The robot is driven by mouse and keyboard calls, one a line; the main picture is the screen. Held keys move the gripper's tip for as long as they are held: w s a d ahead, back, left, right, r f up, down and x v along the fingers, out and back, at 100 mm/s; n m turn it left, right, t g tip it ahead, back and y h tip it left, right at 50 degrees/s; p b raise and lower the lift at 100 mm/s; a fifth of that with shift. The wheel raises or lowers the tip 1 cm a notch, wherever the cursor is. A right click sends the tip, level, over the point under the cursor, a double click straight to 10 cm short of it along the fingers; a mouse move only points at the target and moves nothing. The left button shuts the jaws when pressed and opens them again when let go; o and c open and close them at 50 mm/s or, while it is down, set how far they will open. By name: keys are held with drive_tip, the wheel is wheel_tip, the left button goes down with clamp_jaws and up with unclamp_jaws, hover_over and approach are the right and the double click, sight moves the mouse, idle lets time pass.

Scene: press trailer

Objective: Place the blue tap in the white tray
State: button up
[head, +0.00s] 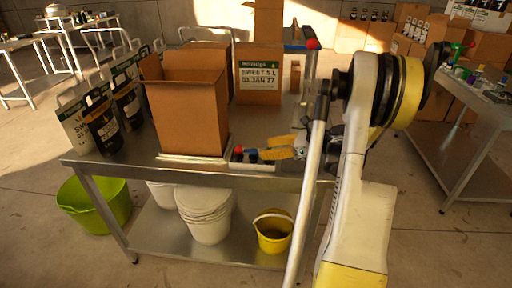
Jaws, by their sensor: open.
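A small blue piece (252,156), which looks like the blue tap, lies near the front edge of the steel table. A red-topped piece (238,153) is just left of it. My gripper (265,148) has yellow fingers, is open and points left. Its fingertips are just right of the blue piece, and I cannot tell whether they touch it. My arm hides the table's right end.
The tall open cardboard box (186,108) stands left of my gripper. Black bottles (103,125) stand at the table's left. A printed carton (259,80) is behind. White buckets (207,212) and a yellow bucket (273,231) are on the lower shelf. Another table (470,130) is at right.

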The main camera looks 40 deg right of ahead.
drive_tip(key=p+v, duration=0.1)
drive_tip(key=v, duration=0.5)
drive_tip(key=w+a+r+n+g, duration=0.1)
drive_tip(key=a+r+n+g, duration=0.15)
drive_tip(key=a, duration=0.45)
drive_tip(key=w+a+r+n+g+h, duration=0.1)
drive_tip(key=w+a+n, duration=0.1)
drive_tip(key=a+n, duration=0.35)
drive_tip(key=w+a+r+n+g, duration=0.1)
drive_tip(key=a+r+n, duration=0.1)
drive_tip(key=a, duration=0.7)
drive_tip(key=s+a+r+n+h, duration=0.1)
drive_tip(key=s+a+n+h, duration=0.1)
drive_tip(key=s+a+n, duration=0.5)
drive_tip(key=s+a+n+h, duration=0.3)
drive_tip(key=s+a+n, duration=0.4)
drive_tip(key=a+n, duration=0.4)
drive_tip(key=n, duration=0.2)
drive_tip(key=shift+r+n, duration=0.4)
